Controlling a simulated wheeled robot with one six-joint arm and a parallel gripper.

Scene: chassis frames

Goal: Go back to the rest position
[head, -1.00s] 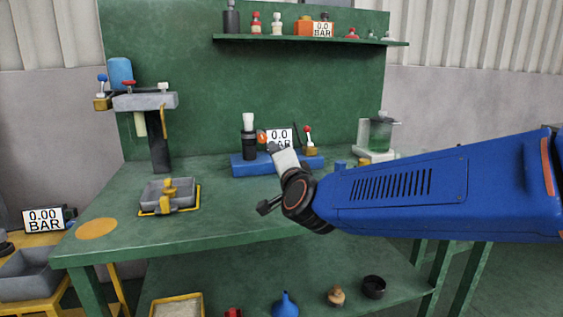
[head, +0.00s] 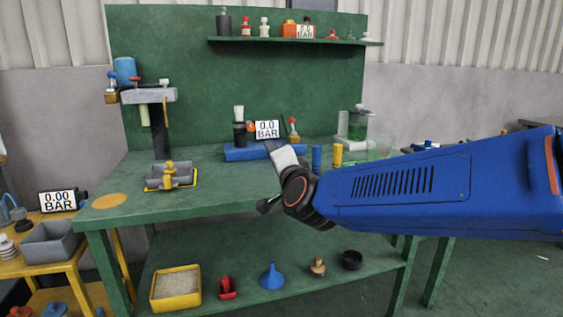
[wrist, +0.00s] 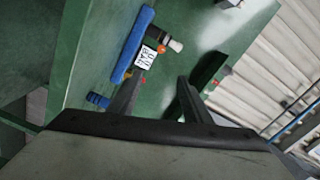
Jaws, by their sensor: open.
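My gripper shows in the wrist view (wrist: 158,100) with its two dark fingers apart and nothing between them. In the head view my blue arm reaches in from the right, and the gripper end (head: 268,206) is in front of the green workbench (head: 235,190), partly hidden by my wrist. Beyond the fingers in the wrist view is the blue block (wrist: 132,46) with a gauge reading about 0.0 BAR (wrist: 146,57). I see no contact between the gripper and anything.
A grey tray in a yellow holder (head: 158,187) and a grey-headed stand (head: 150,96) are on the bench's left. A shelf (head: 290,41) holds several items. Below, a yellow sand box (head: 177,305) and a blue funnel (head: 272,278) sit on the lower shelf. A yellow side table (head: 55,267) stands left.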

